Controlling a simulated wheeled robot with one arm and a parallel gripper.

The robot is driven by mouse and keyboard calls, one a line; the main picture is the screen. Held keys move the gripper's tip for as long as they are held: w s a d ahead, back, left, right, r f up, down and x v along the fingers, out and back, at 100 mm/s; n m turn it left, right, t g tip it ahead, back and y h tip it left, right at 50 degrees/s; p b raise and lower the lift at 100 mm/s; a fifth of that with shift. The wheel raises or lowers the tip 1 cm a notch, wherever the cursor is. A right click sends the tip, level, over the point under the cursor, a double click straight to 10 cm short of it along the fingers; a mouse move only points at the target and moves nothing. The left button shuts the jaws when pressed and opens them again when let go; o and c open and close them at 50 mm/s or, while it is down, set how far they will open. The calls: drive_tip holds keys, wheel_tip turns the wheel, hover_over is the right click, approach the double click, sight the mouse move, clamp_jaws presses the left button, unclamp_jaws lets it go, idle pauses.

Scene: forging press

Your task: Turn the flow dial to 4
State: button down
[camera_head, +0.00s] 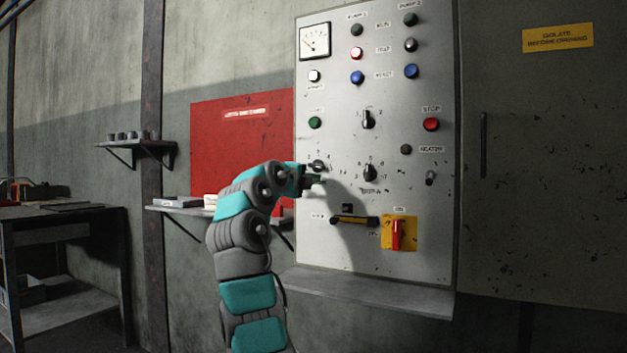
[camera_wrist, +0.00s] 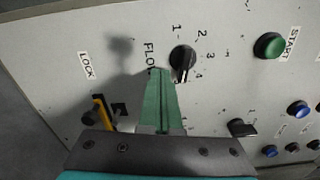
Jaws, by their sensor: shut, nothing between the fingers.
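The flow dial (camera_head: 318,165) is a black knob on the pale control panel, below the green button. In the wrist view the flow dial (camera_wrist: 182,58) has the numbers 1 to 4 around its right side and the FLOW label on its left. Its handle points downward in that view, close to the 4; I cannot tell whether it is exactly on it. My gripper (camera_head: 320,181) is shut and empty, just below the dial in the head view. In the wrist view its green fingertips (camera_wrist: 160,71) are beside the handle; contact is unclear.
A black selector (camera_head: 369,119), a second dial (camera_head: 370,173), a yellow-and-black handle (camera_head: 355,221) and a red switch (camera_head: 397,235) are on the panel nearby. The green start button (camera_head: 315,123) is above the dial. A ledge (camera_head: 370,290) juts out below.

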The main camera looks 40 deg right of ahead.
drive_tip(key=shift+s+r+p, duration=0.2)
drive_tip(key=shift+r+p, duration=0.5)
idle(0.9)
drive_tip(key=shift+r+p, duration=0.5)
drive_tip(key=shift+p, duration=0.6)
idle(1.1)
drive_tip(key=shift+f, duration=0.1)
drive_tip(key=b+v, duration=0.2)
drive_tip(key=v, duration=0.6)
drive_tip(key=shift+s+f+b, duration=0.15)
drive_tip(key=shift+s+b, duration=0.2)
drive_tip(key=shift+b, duration=0.05)
idle(0.6)
